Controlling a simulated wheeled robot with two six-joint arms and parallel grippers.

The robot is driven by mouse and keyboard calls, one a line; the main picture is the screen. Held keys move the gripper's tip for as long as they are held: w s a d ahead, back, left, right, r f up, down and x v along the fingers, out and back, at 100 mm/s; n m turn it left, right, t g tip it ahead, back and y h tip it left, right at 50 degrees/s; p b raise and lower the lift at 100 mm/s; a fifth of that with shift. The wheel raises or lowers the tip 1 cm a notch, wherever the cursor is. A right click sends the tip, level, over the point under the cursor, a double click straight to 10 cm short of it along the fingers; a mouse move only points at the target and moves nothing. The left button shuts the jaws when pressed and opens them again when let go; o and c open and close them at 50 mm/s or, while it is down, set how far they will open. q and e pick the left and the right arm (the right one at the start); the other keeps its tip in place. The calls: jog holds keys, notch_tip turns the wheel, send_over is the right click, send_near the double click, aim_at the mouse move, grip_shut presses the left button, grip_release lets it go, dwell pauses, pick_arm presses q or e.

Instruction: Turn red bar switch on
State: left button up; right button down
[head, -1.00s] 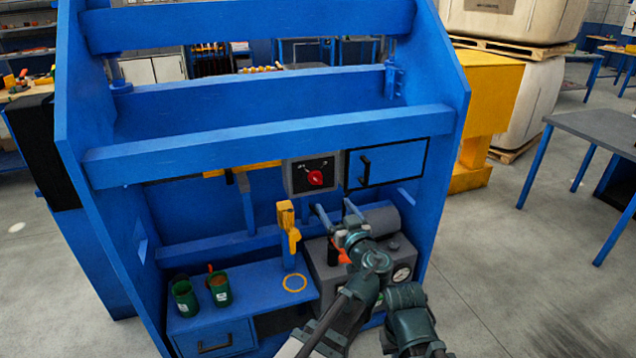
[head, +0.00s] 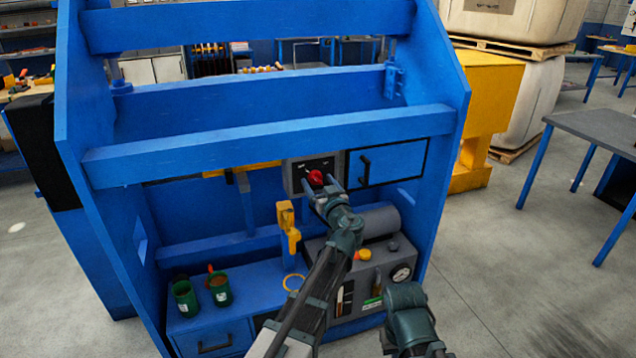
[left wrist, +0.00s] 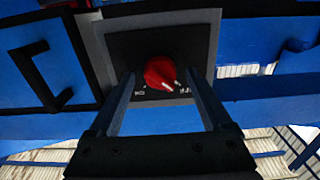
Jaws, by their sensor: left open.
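The red bar switch (head: 315,178) is a round red knob on a dark plate in a grey box (head: 297,170), below the blue crossbar. In the left wrist view the red knob (left wrist: 160,72) has a white mark pointing to the lower right, at the lettering that seems to read OFF; ON seems to be at the lower left. My left gripper (head: 324,188) is open just in front of the switch. In the left wrist view its fingers (left wrist: 160,80) lie on either side of the knob, with gaps; whether they reach around it I cannot tell.
A blue door with a black handle (head: 364,171) is right of the switch box. A yellow lever (head: 288,225) stands below left. A grey unit with a gauge (head: 401,273) is under my left arm. Green cups (head: 185,297) stand on the lower left shelf.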

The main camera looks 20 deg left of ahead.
pick_arm(q)
jog(key=shift+w+a, duration=0.2)
jog(key=shift+w, duration=0.1)
grip_shut()
dwell(0.4)
